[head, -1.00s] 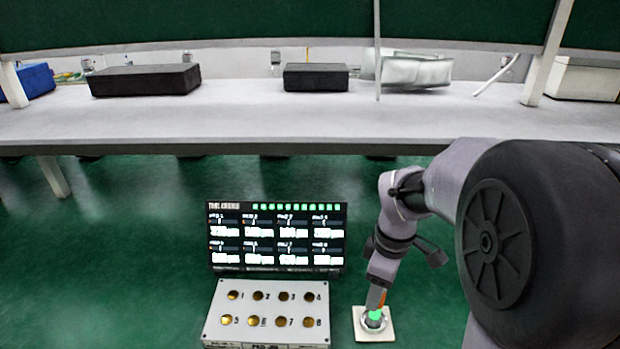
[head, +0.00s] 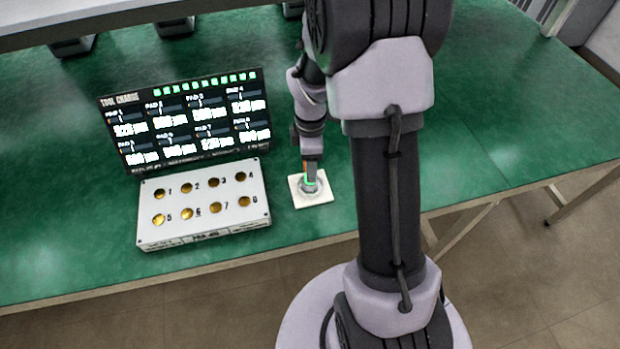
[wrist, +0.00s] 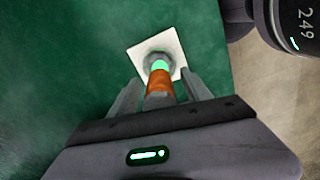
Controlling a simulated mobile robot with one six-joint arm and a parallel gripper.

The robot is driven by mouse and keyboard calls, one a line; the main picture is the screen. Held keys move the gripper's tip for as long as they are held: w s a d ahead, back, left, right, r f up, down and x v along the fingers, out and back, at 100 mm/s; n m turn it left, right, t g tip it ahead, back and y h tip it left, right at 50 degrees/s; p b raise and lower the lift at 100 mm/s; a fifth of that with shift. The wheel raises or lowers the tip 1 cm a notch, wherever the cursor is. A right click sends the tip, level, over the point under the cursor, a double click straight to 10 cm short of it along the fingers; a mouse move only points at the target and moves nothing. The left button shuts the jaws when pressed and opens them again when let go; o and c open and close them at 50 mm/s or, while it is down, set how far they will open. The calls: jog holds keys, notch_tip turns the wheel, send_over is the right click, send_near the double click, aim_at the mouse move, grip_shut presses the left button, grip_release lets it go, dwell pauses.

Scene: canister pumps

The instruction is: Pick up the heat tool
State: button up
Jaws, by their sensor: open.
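The heat tool (wrist: 160,82) shows in the wrist view as an orange body with a glowing green part at its far end. It stands at a round metal ring on a square white plate (wrist: 176,50). In the head view the heat tool (head: 310,179) is a small green and orange piece over the white plate (head: 318,199). My gripper (wrist: 163,82) is open, with one finger on each side of the orange body. The jaws look apart from it, though contact is hard to judge. My gripper hides part of the tool in the head view.
A white box with numbered gold pads (head: 203,202) stands left of the plate. Behind it is a black display screen (head: 187,119) with white figures. The green table (head: 480,150) is clear to the right, and its front edge is close to the plate.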

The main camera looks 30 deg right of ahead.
notch_tip(320, 180, down, 3)
jog(key=shift+r+b, duration=0.1)
jog(key=shift+b, duration=0.25)
jog(key=shift+r, duration=0.1)
jog(key=shift+c, duration=0.7)
grip_shut()
jog(key=shift+w+r, duration=0.1)
